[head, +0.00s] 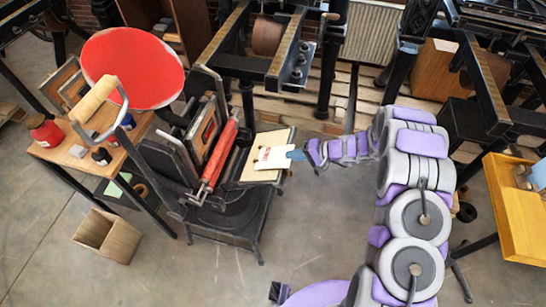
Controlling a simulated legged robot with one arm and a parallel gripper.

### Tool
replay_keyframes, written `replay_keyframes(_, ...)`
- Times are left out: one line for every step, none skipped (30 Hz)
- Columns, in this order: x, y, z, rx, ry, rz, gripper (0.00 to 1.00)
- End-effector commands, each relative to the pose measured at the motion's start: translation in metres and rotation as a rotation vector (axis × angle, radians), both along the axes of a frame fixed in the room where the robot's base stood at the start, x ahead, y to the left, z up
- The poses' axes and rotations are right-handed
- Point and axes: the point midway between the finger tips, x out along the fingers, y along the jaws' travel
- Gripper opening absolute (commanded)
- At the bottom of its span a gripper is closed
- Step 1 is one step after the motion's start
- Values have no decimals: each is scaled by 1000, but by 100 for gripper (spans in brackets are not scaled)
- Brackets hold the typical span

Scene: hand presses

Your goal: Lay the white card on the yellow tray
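The white card (271,159) lies over the cream board at the right side of the small press, in the middle of the head view. My gripper (295,155), with blue tips, is at the card's right edge and appears to touch or overlap it. At this size I cannot tell whether the fingers are closed on the card. The yellow tray (512,215) is at the far right, cut by the picture's edge, with a pale and blue item on its upper part. My arm stands between the card and the tray.
The small press (220,212) has a red roller (220,156) and a big red disc (133,68). A wooden side table (62,152) with pots and a hand roller stands left. An open box (107,236) is on the floor. Large dark presses line the back.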

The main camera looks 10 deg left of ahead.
Motion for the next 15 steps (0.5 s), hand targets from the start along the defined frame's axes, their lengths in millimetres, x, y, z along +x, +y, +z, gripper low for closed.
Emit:
replay_keyframes(0, -2, 0, -1, 0, -1, 0)
replay_keyframes(0, -3, 1, -1, 0, -1, 0)
replay_keyframes(0, -5, 2, -1, 0, -1, 0)
replay_keyframes(0, -6, 2, -1, 0, -1, 0)
replay_keyframes(0, -7, 3, -2, 0, -1, 0)
replay_keyframes(0, -9, 3, -2, 0, -1, 0)
replay_keyframes(0, -10, 4, -2, 1, -2, 0)
replay_keyframes(0, -12, 5, -1, 1, -3, 0)
replay_keyframes(0, -13, 6, -1, 1, -3, 0)
replay_keyframes(0, -15, 6, -1, 2, -3, 0)
replay_keyframes(0, -16, 7, -1, 1, -3, 0)
replay_keyframes(0, -18, 7, -2, 1, -3, 0)
replay_keyframes(0, -19, 8, -2, 1, -3, 0)
replay_keyframes(0, -20, 9, -2, 1, -3, 0)
replay_keyframes(0, -22, 9, -2, 1, -3, 0)
